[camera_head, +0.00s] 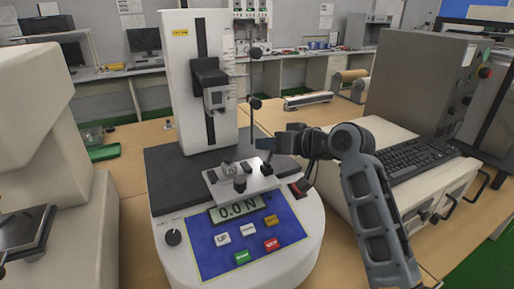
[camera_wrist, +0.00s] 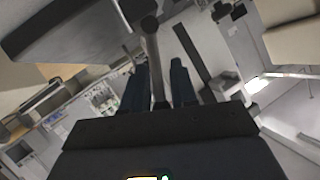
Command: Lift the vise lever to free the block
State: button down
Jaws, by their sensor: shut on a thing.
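The vise (camera_head: 213,184) is a silver plate assembly on the tester's dark base, with dark knobs on top. A small grey block (camera_head: 230,169) sits in it; how tightly it is held cannot be told. My gripper (camera_head: 262,143) is above the vise's right side, reaching in from the right. In the wrist view, a dark round-ended rod, which looks like the vise lever (camera_wrist: 154,55), runs between the two fingers of my gripper (camera_wrist: 160,80), which is shut on it.
The white force tester (camera_head: 178,110) rises behind the vise, with a gauge head (camera_head: 214,97) above it. Its front panel (camera_head: 245,240) has coloured buttons and a display reading 0.0 N. A keyboard (camera_head: 415,158) and grey cabinet (camera_head: 425,85) stand to the right; a white machine is at left.

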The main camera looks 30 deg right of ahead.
jog(key=shift+a+r+n+h+p, duration=0.25)
jog(key=shift+a+n+h+p, duration=0.3)
jog(key=shift+n, duration=0.25)
jog(key=shift+a+n+h, duration=0.45)
jog(key=shift+n+h, duration=0.15)
jog(key=shift+h, duration=0.05)
jog(key=shift+a+f+p, duration=0.1)
jog(key=shift+p, duration=0.2)
jog(key=c, duration=1)
grip_release()
jog(key=b+v, duration=0.1)
jog(key=v, duration=0.6)
jog(key=shift+s+r, duration=0.25)
jog(key=shift+r, duration=0.1)
